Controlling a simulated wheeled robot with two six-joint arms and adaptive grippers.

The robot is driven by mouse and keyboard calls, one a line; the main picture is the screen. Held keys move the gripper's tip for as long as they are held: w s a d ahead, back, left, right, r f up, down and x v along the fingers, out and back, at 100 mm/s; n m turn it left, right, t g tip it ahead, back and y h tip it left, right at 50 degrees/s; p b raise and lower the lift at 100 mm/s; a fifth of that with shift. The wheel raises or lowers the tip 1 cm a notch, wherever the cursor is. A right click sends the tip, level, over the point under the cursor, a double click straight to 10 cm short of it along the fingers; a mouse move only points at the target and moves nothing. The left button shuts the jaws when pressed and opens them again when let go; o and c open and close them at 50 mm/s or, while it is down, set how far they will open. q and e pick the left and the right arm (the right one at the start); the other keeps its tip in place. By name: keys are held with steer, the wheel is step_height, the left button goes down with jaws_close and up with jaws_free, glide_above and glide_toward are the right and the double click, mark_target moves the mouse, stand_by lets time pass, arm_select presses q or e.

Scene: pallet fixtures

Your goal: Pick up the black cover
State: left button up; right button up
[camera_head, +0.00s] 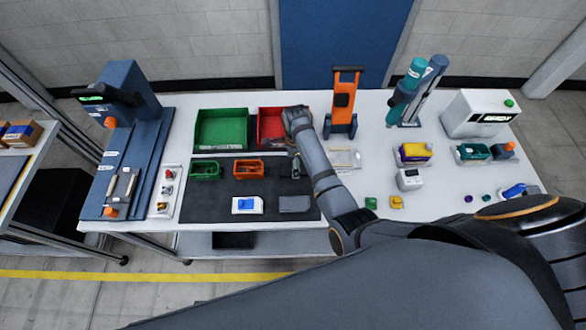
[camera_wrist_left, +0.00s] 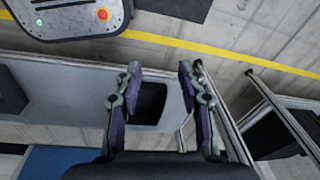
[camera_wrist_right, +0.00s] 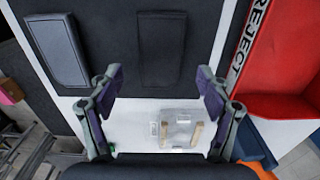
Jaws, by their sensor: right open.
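The black cover (camera_wrist_right: 160,48) lies flat on the dark mat in the right wrist view, hard to tell from the mat. It is ahead of my right gripper (camera_wrist_right: 160,88), roughly centred between the fingers. That gripper is open and empty, pointing down over the mat's right part; it also shows in the head view (camera_head: 296,170). There the arm and gripper hide most of the cover's place. A grey cover (camera_wrist_right: 57,50) lies beside the black one; it also shows in the head view (camera_head: 294,204). My left gripper (camera_wrist_left: 158,75) is open and empty, away from the covers.
A red reject bin (camera_wrist_right: 285,107) stands beside the mat, close to the right gripper. A clear fixture (camera_wrist_right: 180,130) is on the white table. A green bin (camera_head: 221,128), an orange bin (camera_head: 248,169) and a white-blue device (camera_head: 247,205) are also near.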

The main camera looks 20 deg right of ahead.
step_height(320, 180, down, 3)
steer(key=shift+d+f, duration=0.1)
steer(key=c, duration=1.1)
arm_select(q)
steer(key=shift+s, duration=0.75)
arm_select(e)
steer(key=shift+c, duration=0.2)
arm_select(q)
steer(key=shift+f, duration=0.2)
arm_select(e)
steer(key=shift+r, duration=0.2)
steer(key=shift+r+b, duration=0.3)
steer(key=shift+b, duration=0.1)
steer(key=r, duration=0.1)
steer(key=s+r+b, duration=0.1)
steer(key=r, duration=0.1)
steer(key=shift+d, duration=0.1)
arm_select(q)
steer(key=shift+r+p, duration=0.15)
steer(key=shift+p, duration=0.75)
arm_select(e)
steer(key=s+d+r, duration=0.3)
steer(key=s+r, duration=0.6)
steer(key=s, duration=0.3)
steer(key=shift+s, duration=0.3)
